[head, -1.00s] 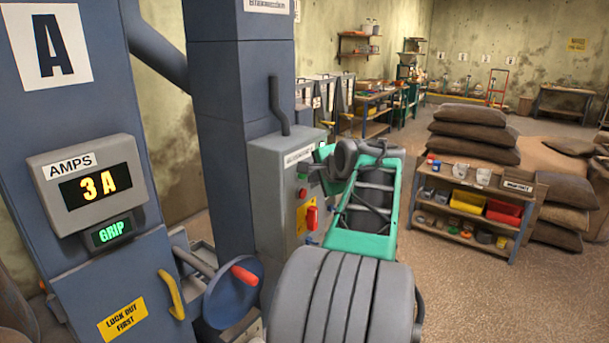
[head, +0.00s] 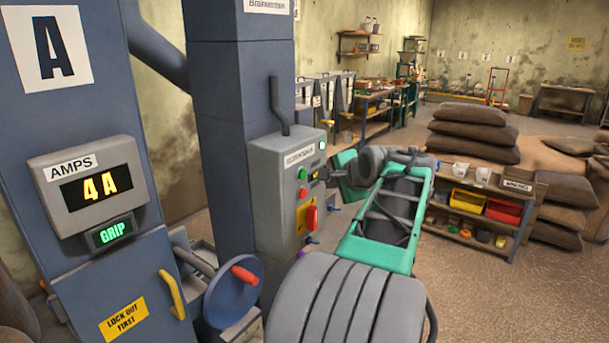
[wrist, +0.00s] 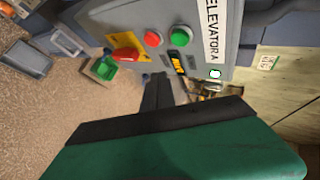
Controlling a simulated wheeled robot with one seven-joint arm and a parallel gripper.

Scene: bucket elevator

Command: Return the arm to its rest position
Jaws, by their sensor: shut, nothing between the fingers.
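My arm reaches forward from the bottom middle of the head view, with green and grey links. My gripper (head: 322,174) is small there, in front of the right side of the grey control box (head: 268,170), and partly hard to make out. In the wrist view my gripper's dark fingers (wrist: 157,90) are together and empty, below the control box (wrist: 205,15). That box carries a red button (wrist: 153,39), a green button (wrist: 181,37) and a red switch (wrist: 125,55) on a yellow plate. I cannot tell the exact gap between fingers and box.
A shelf with bins (head: 468,200) and stacked sacks (head: 474,130) stand right. Floor at right is open.

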